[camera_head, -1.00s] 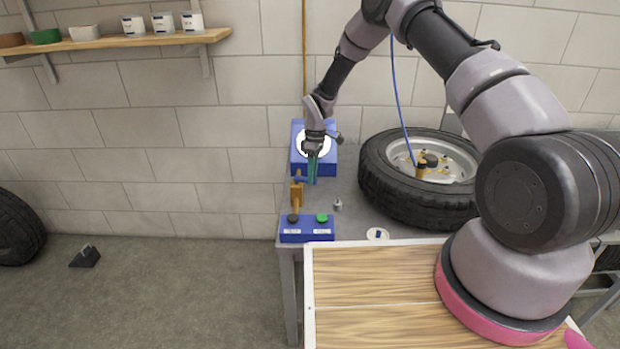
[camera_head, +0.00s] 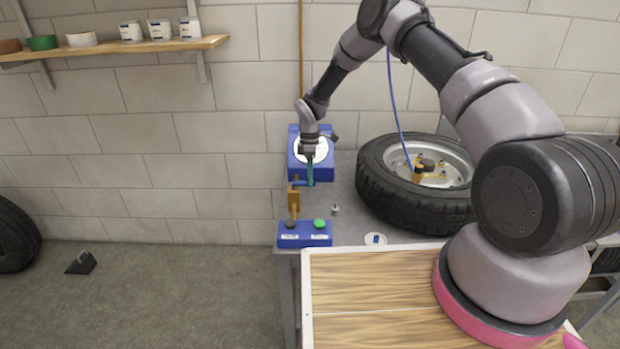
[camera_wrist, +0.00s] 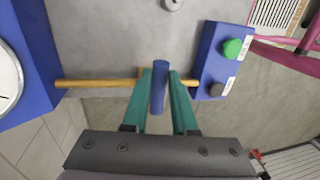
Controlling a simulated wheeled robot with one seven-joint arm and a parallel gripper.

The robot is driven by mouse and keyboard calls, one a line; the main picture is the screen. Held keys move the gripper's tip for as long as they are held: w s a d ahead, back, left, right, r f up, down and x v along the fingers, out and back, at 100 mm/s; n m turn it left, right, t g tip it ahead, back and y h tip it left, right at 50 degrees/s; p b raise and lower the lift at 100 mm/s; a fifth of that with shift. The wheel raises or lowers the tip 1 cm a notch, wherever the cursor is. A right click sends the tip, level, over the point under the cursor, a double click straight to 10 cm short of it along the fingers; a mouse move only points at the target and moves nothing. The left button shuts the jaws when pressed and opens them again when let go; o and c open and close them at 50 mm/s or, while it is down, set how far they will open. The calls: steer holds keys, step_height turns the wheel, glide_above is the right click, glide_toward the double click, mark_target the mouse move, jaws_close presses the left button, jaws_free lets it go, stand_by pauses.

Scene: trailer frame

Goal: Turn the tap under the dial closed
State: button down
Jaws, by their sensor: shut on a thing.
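The blue dial box (camera_head: 325,172) with its round white dial (camera_head: 300,152) stands at the back of the grey bench; my gripper hides part of the dial. The brass tap (camera_head: 294,202) is below it, on a pipe towards the blue button box. The tap's blue lever (camera_wrist: 159,88) lies between the two green fingers of my gripper (camera_wrist: 161,75) in the wrist view, across the brass pipe (camera_wrist: 100,83). My gripper (camera_head: 310,182) also shows in the head view, fingers pointing down, shut on the lever. The dial's reading cannot be made out.
The button box (camera_head: 304,236) has one black and one green button. A tyre on a rim (camera_head: 375,192) lies to the right of the dial box. A small metal piece (camera_head: 335,210) sits near the tap. The wooden board (camera_head: 365,290) lies in front.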

steer(key=c, duration=0.7)
jaws_free()
steer(key=shift+r, duration=0.1)
step_height(320, 180, up, 10)
steer(key=w, duration=0.2)
steer(key=shift+r, duration=0.2)
steer(key=shift+w+d, duration=0.1)
